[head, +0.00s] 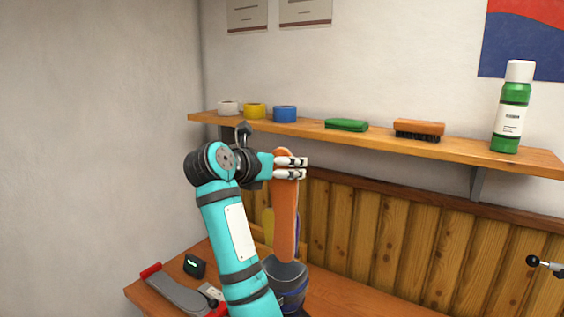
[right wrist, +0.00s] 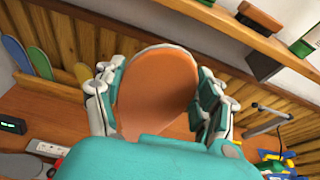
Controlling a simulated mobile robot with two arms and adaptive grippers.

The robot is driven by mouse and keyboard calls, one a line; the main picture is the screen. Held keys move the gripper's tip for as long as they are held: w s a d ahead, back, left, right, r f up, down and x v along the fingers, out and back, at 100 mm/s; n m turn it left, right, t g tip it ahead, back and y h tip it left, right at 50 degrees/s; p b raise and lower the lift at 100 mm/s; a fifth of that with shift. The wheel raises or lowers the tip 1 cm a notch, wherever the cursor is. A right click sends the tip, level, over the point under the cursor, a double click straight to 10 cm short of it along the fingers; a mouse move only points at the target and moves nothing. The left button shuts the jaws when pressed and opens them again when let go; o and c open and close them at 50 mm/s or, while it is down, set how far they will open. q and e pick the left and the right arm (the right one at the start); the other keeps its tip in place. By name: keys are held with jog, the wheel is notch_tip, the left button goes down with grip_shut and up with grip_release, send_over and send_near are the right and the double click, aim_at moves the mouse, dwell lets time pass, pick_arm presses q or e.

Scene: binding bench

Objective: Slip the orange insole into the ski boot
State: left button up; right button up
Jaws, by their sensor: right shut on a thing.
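My right gripper (head: 291,168) is shut on the orange insole (head: 285,220) near its top end. The insole hangs upright, long side down. In the right wrist view its broad orange face (right wrist: 158,90) shows between the two fingers. The ski boot (head: 288,292), dark grey and blue, stands on the bench below, partly hidden by my right arm. The insole's lower tip is at the boot's opening in the head view; I cannot tell whether it is inside or just above. My left gripper is not in view.
A black-knobbed lever (head: 545,264) is at right.

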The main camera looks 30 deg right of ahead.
aim_at(281, 192)
notch_tip(281, 192, down, 6)
jog(key=b, duration=0.5)
jog(key=shift+s+f, duration=0.15)
jog(key=shift+f, duration=0.05)
pick_arm(q)
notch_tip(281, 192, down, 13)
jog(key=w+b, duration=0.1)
jog(key=b, duration=0.6)
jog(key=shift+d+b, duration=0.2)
jog(key=shift+b, duration=0.2)
pick_arm(e)
jog(key=shift+f, duration=5.05)
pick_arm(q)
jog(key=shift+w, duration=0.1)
pick_arm(e)
jog(key=o, duration=1.7)
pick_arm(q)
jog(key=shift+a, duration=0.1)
pick_arm(e)
notch_tip(281, 192, up, 10)
jog(key=shift+r, duration=0.1)
